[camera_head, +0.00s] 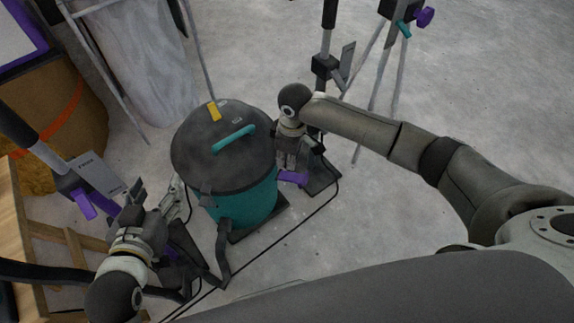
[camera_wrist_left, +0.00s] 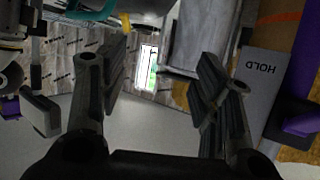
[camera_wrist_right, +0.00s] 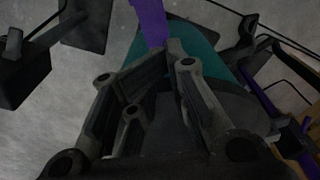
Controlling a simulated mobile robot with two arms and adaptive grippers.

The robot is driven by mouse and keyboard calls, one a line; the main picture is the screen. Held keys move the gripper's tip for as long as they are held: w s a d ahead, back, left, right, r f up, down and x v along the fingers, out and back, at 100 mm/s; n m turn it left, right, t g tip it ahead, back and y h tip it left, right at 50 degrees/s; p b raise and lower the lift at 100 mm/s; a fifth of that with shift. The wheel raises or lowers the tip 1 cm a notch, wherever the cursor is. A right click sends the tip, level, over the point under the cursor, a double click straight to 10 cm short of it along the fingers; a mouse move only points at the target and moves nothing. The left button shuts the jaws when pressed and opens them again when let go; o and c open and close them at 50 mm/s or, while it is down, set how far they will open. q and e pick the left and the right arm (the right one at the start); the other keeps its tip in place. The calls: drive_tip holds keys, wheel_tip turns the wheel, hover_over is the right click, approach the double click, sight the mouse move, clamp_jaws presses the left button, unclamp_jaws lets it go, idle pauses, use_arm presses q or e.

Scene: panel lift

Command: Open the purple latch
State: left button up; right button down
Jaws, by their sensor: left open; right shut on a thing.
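A purple latch piece (camera_head: 293,178) shows at the tips of my right gripper (camera_head: 291,160), beside the teal vacuum. In the right wrist view the same purple piece (camera_wrist_right: 150,22) reaches to the fingertips (camera_wrist_right: 163,65), which are closed on its near end. Another purple latch (camera_head: 84,204) sits on the left post beside a grey plate. My left gripper (camera_head: 155,198) is open and empty, to the right of that plate. In the left wrist view its fingers stand apart, with the plate marked HOLD (camera_wrist_left: 262,82) and a purple part (camera_wrist_left: 302,124) at the right.
A teal vacuum with a dark lid (camera_head: 222,145) stands between my grippers, its hose and cables on the floor. A tripod with a purple knob (camera_head: 425,16) stands at the back. A wooden frame (camera_head: 60,235) is at the left. Open floor (camera_head: 470,110) lies to the right.

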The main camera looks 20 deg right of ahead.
sight(291, 177)
wheel_tip(291, 177, down, 3)
drive_tip(key=shift+w+a+r+b, duration=0.1)
drive_tip(key=shift+b, duration=0.4)
use_arm(q)
wheel_tip(291, 177, up, 6)
drive_tip(key=w+d+t+h, duration=0.1)
drive_tip(key=w+t, duration=0.1)
drive_tip(key=t, duration=0.2)
drive_tip(key=shift+d+r, duration=0.25)
use_arm(e)
drive_tip(key=shift+f, duration=0.4)
